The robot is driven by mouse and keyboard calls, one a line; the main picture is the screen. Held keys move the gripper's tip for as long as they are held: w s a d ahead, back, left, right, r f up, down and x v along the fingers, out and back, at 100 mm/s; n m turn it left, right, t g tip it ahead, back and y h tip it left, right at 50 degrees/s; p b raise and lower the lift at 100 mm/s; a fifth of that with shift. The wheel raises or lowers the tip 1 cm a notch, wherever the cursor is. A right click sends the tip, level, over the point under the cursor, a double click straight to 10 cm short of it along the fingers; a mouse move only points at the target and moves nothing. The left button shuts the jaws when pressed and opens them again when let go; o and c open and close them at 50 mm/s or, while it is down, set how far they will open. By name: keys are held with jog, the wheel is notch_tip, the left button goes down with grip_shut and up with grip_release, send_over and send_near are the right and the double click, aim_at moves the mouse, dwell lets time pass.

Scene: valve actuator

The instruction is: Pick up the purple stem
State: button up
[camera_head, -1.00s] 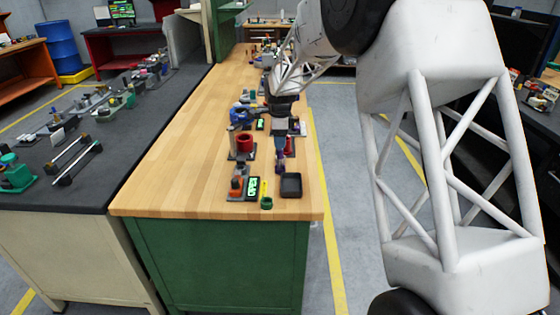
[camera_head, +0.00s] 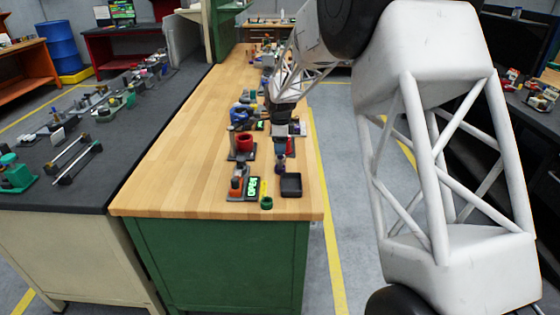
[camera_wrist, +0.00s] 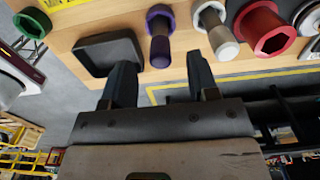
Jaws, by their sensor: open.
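The purple stem (camera_wrist: 160,22) has a purple flanged end and a dark shaft in the wrist view. In the head view the purple stem (camera_head: 281,166) is small on the wooden bench, just behind the black tray. My gripper (camera_wrist: 161,62) is open and empty. Its two dark fingers point toward the bench, and the stem shows in the gap beyond the fingertips. The fingers do not appear to touch it. In the head view my gripper (camera_head: 281,150) is above and close to the stem; the exact gap cannot be told.
The black tray (camera_wrist: 108,50) lies left of the stem in the wrist view. A pale grey stem (camera_wrist: 217,32) and a red hex-bored part (camera_wrist: 264,30) are to its right. A green ring (camera_head: 267,203) is near the bench front. The bench's left side is clear.

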aim_at(280, 158)
jog(key=shift+f, duration=0.1)
jog(key=shift+f, duration=2.5)
jog(key=shift+c, duration=0.4)
grip_shut()
